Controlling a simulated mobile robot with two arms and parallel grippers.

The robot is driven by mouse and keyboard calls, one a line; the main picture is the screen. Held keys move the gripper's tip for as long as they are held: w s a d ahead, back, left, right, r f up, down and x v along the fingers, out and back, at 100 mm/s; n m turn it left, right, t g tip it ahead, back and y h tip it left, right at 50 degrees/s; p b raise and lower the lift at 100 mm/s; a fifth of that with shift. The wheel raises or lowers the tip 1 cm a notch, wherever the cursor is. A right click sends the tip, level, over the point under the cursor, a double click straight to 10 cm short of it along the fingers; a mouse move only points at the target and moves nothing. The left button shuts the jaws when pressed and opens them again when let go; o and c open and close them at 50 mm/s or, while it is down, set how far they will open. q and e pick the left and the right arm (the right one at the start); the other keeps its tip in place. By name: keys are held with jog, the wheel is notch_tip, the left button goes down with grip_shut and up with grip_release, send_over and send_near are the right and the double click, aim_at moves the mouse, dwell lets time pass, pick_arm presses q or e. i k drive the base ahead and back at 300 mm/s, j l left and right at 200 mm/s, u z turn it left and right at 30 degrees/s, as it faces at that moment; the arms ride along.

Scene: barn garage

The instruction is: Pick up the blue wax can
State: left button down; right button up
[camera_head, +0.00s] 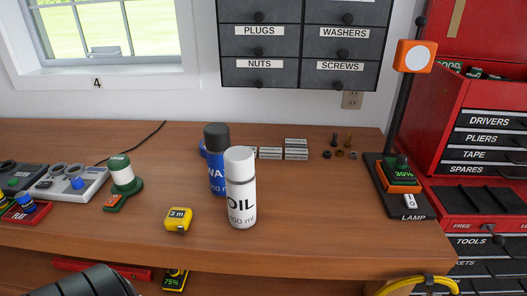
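The blue wax can (215,183) stands upright on the wooden workbench (290,243), near its middle. It has a dark grey cap, and the letters "WA" show on its blue side. A white oil can (241,208) stands upright just in front of it and to the right. The oil can hides the right part of the wax can and its lower right. A dark rounded part of my own body shows at the bottom left. No gripper fingers are in view.
A yellow tape measure (178,219) lies left of the cans. A green-and-white spool-like item (122,173) stands farther left. Several grey labelled blocks (296,149) lie behind the cans. A lamp (405,187) stands at the right. Bare bench lies between the oil can and lamp.

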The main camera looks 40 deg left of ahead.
aim_at(216, 138)
jog(key=u, duration=1.6)
jog(key=j+z, duration=0.1)
jog(key=j, duration=0.45)
